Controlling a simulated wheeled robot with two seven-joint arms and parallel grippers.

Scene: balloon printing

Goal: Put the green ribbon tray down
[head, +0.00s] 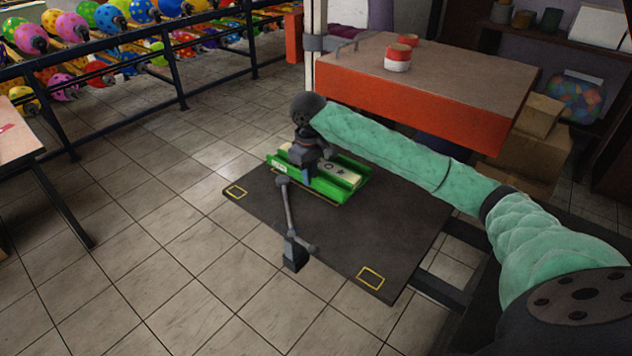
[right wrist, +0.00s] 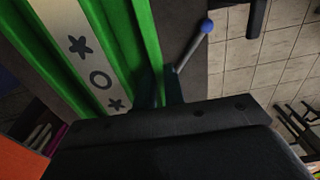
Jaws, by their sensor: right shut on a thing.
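The green ribbon tray (head: 343,188) is at the back of a dark platform (head: 390,228), with a pale ribbon strip marked with dark shapes lying along it. My right gripper (head: 309,174) reaches down over the tray's near left side and is shut on its green edge. In the right wrist view the green tray (right wrist: 140,38) and pale strip (right wrist: 75,42) fill the left, close to the dark gripper body. A yellow line shows just under the tray's near edge; I cannot tell whether the tray touches the platform. My left gripper is not in view.
A grey lever (head: 289,208) with a black block stands at the platform's left edge, close to the tray. Yellow outlines (head: 371,278) mark the bare front of the platform. An orange-sided table (head: 420,105) stands behind. Balloon racks (head: 180,70) are at back left.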

